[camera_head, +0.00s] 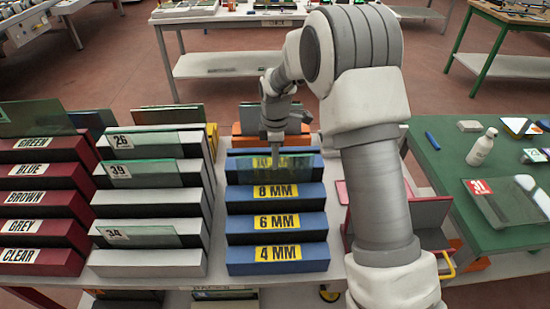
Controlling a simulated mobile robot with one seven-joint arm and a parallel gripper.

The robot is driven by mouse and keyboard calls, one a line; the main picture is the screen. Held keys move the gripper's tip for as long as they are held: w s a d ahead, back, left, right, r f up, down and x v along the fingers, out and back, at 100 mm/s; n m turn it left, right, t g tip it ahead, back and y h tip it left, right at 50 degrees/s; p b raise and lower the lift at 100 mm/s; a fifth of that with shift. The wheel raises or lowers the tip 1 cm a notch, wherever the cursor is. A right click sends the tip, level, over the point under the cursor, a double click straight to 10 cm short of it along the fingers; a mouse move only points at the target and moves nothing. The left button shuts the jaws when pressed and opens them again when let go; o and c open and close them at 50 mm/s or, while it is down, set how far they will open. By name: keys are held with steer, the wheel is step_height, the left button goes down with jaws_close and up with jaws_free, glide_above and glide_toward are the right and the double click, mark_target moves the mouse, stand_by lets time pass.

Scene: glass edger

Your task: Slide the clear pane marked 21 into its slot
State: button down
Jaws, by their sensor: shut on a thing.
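My gripper (275,152) points down over the blue rack and is shut on the top edge of a clear, greenish pane (248,171). The pane stands roughly upright at the upper steps of the blue rack (277,224). I cannot read a number on it. The rack's steps carry yellow labels reading 4 MM, 6 MM and 8 MM from front to back. A further yellow label behind is partly covered by the pane and gripper. I cannot tell whether the pane's lower edge is in a slot or just above the 8 MM step.
A white rack (146,263) holds panes marked 26, 39 and 34. A dark red rack (40,262) with colour names stands at far left. On the green table (444,150) at right are a pane with a red label (505,204) and a white bottle (482,148).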

steer(key=shift+f, duration=0.1)
steer(key=c, duration=0.9)
jaws_free()
steer(key=shift+f, duration=0.1)
steer(key=r, duration=1.7)
steer(key=shift+s+r, duration=0.2)
steer(key=shift+r, duration=0.1)
